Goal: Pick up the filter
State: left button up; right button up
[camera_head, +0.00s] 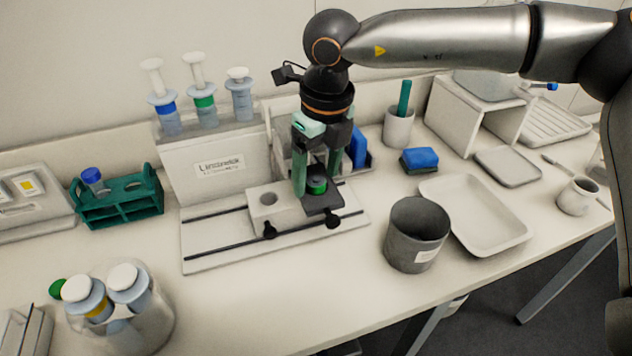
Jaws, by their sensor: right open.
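A small round piece with a green band and dark top (317,186), which may be the filter, sits at the right end of the white holder block (268,225). My right gripper (317,184) points straight down over it with green fingers. The fingers are open, one on each side of the piece; I cannot tell whether they touch it. The gripper body and fingers hide part of the piece and the block behind. My left gripper is not in view.
A white rack with several syringes (205,165) stands behind left. A grey cup (415,236) and white tray (478,215) are at the right. The front middle is clear.

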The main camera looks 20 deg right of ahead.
jog(key=shift+c, duration=0.3)
grip_shut()
dwell(0.4)
